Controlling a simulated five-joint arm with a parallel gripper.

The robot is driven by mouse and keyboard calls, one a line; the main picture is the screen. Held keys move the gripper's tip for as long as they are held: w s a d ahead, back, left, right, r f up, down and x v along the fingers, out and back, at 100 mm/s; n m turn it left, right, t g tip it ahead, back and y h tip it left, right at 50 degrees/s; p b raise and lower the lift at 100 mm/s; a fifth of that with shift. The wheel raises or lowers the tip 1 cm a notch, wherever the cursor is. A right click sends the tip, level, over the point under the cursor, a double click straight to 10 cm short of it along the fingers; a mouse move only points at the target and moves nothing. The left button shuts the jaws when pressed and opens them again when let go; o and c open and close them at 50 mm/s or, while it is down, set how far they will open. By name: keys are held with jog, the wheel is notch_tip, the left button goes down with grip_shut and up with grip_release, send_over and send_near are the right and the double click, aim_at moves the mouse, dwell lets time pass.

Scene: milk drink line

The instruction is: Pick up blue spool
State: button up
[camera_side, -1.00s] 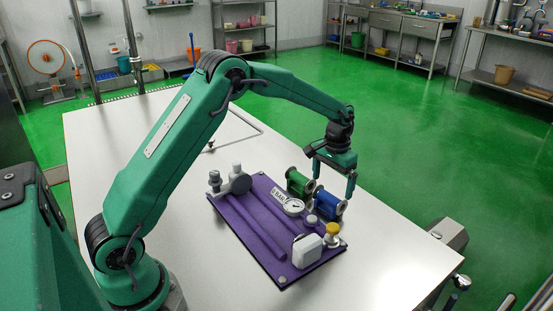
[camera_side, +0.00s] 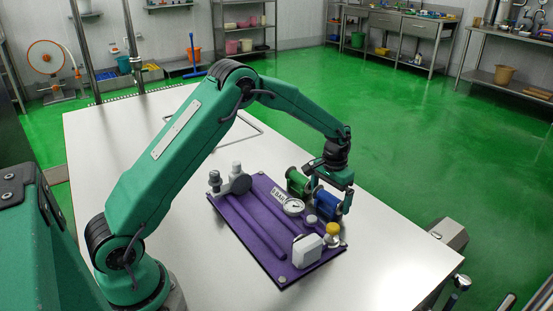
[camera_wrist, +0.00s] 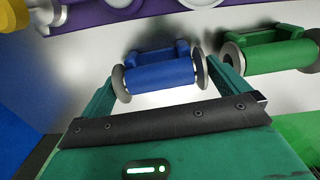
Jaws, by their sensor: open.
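The blue spool (camera_side: 327,203) lies on its side on the white table, beside the right edge of the purple board. It has grey end discs. In the wrist view the blue spool (camera_wrist: 163,74) lies between the two fingers of my gripper (camera_wrist: 163,80), which is open. In the side view my gripper (camera_side: 331,190) is right at the blue spool, and its fingers partly hide it. Whether a finger touches the spool I cannot tell. A green spool (camera_side: 297,183) lies close by to the upper left; in the wrist view the green spool (camera_wrist: 272,57) is just right of the right finger.
The purple board (camera_side: 257,232) carries a round gauge (camera_side: 293,207), a white block (camera_side: 308,250), a yellow-topped fitting (camera_side: 332,233) and grey fittings. The white table (camera_side: 390,240) is clear to the right and front. A bent metal rod lies behind the board.

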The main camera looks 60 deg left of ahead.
aim_at(331, 197)
jog(key=c, duration=1.1)
jog(key=shift+r, duration=0.2)
jog(key=shift+r, duration=0.6)
jog(key=r, duration=0.1)
jog(key=d+r, duration=0.1)
jog(key=r, duration=0.1)
jog(key=shift+s+r, duration=0.1)
jog(key=shift+s, duration=0.1)
jog(key=s+d+r, duration=0.1)
jog(key=d+r, duration=0.1)
jog(key=d, duration=0.1)
jog(key=s+d+r, duration=0.2)
jog(key=d, duration=0.1)
jog(key=s+d+r, duration=0.2)
jog(key=d, duration=0.1)
jog(key=shift+d+r, duration=0.15)
jog(key=shift+s, duration=0.1)
